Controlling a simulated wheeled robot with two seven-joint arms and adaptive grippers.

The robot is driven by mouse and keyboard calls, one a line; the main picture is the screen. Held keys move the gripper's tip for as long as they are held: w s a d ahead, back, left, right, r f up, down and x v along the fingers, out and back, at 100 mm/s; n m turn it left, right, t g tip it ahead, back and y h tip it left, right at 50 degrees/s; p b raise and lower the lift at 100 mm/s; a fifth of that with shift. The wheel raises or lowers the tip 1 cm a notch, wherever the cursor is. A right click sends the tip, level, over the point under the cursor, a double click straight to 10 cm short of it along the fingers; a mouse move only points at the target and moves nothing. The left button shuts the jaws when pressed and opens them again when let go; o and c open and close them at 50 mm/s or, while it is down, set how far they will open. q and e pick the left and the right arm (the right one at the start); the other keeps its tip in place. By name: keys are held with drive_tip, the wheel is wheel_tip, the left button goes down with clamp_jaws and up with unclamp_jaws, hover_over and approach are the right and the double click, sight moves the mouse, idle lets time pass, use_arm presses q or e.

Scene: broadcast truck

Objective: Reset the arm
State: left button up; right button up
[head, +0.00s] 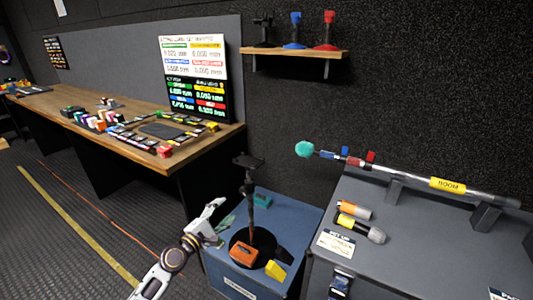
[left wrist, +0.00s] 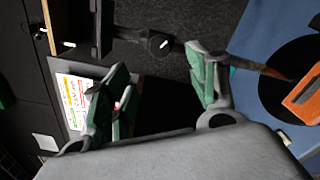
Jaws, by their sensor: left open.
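My left arm comes in from the bottom of the head view, and its left gripper (head: 221,222) is beside the black stand (head: 249,190), to its left. In the left wrist view the two green-padded fingers of the left gripper (left wrist: 155,75) are spread apart with nothing held between them. My right gripper is in neither view.
The stand's round base is on a blue case (head: 225,272), with an orange block (head: 243,254) and a yellow block (head: 275,270). A grey case (head: 400,265) at right holds microphones and a boom pole (head: 420,180). A wooden desk (head: 190,152) is at left. The floor at lower left is clear.

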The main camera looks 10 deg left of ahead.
use_arm(q)
drive_tip(key=shift+m, duration=0.3)
drive_tip(key=s+a+f+m+g+y, duration=0.15)
drive_tip(key=s+f+m+g, duration=0.25)
drive_tip(key=f+m, duration=0.45)
drive_tip(key=s+a+f+m+g+y, duration=0.15)
drive_tip(key=s+f+m+g, duration=0.35)
drive_tip(key=f, duration=0.6)
drive_tip(key=s+a+f+m+g+y, duration=0.1)
drive_tip(key=s+f+m+g+y, duration=0.15)
drive_tip(key=f+m, duration=0.65)
drive_tip(key=s+d+f+g, duration=0.1)
drive_tip(key=s+d+f, duration=0.2)
drive_tip(key=s+f, duration=0.2)
drive_tip(key=s+d+f+g+p, duration=0.1)
drive_tip(key=s+d+f, duration=0.1)
drive_tip(key=s+f, duration=0.3)
drive_tip(key=s+d+f+g, duration=0.1)
drive_tip(key=s+d+f, duration=0.2)
drive_tip(key=s, duration=0.8)
wheel_tip(320, 180, down, 2)
drive_tip(key=shift+s+d+f+n, duration=0.1)
drive_tip(key=shift+s+d+n, duration=0.25)
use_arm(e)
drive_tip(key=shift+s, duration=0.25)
